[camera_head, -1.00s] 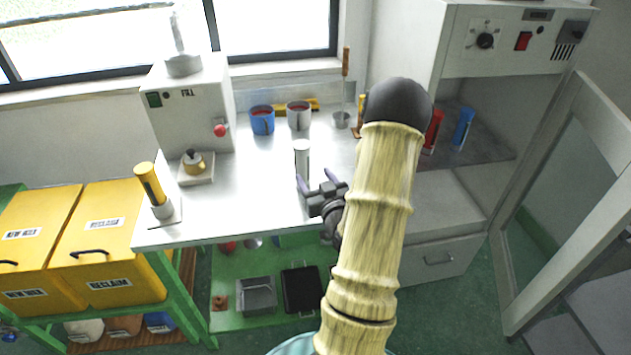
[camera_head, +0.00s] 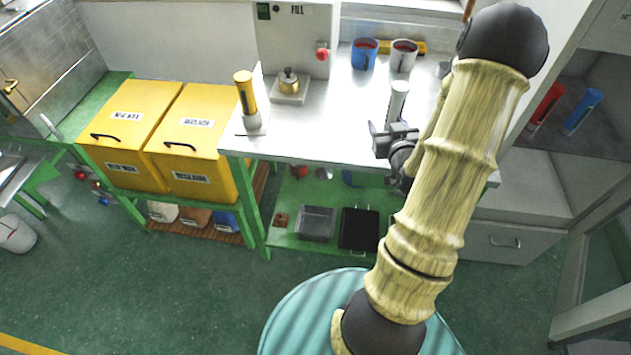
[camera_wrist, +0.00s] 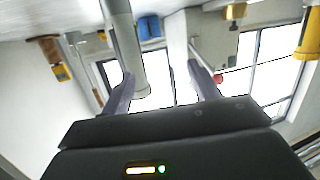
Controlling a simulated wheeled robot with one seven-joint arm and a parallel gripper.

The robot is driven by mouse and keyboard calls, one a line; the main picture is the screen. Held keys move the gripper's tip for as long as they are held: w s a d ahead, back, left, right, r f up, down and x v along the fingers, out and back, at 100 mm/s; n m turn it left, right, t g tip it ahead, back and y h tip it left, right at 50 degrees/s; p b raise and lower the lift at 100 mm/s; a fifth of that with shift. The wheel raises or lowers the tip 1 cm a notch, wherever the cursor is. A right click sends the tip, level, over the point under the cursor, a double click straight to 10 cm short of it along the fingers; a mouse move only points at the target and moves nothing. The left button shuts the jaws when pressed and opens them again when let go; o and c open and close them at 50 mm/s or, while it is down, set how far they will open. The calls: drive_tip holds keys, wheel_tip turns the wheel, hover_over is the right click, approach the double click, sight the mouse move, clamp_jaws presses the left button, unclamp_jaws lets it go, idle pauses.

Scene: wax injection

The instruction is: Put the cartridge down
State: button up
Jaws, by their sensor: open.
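A pale grey-white cartridge (camera_head: 398,93) stands upright on the metal worktop (camera_head: 330,130), just behind my gripper (camera_head: 393,130) in the head view. My gripper is open, its two fingers apart and level with the cartridge's lower part or a little nearer me. In the wrist view, which looks upside down, the cartridge (camera_wrist: 125,50) shows by the left finger of my gripper (camera_wrist: 160,72). I cannot tell whether that finger touches it. A yellow cartridge (camera_head: 245,92) stands in a small holder at the worktop's left front corner.
The fill machine (camera_head: 297,42) and a brass pot (camera_head: 289,82) are at the back left. A blue mug (camera_head: 364,54) and a grey mug (camera_head: 403,56) stand behind the cartridge. Yellow bins (camera_head: 135,105) are left. An open cabinet right holds red (camera_head: 545,105) and blue (camera_head: 583,110) cartridges.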

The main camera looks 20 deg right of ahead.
drive_tip(key=a+n+g+y, duration=0.25)
drive_tip(key=a+g, duration=0.45)
drive_tip(key=a, duration=0.7)
drive_tip(key=s+a+r+g+y, duration=0.1)
drive_tip(key=s+a+g, duration=0.4)
drive_tip(key=s+a, duration=0.7)
drive_tip(key=shift+r+y, duration=0.35)
drive_tip(key=shift+r, duration=0.1)
drive_tip(key=shift+s, duration=0.1)
drive_tip(key=shift+c, duration=0.2)
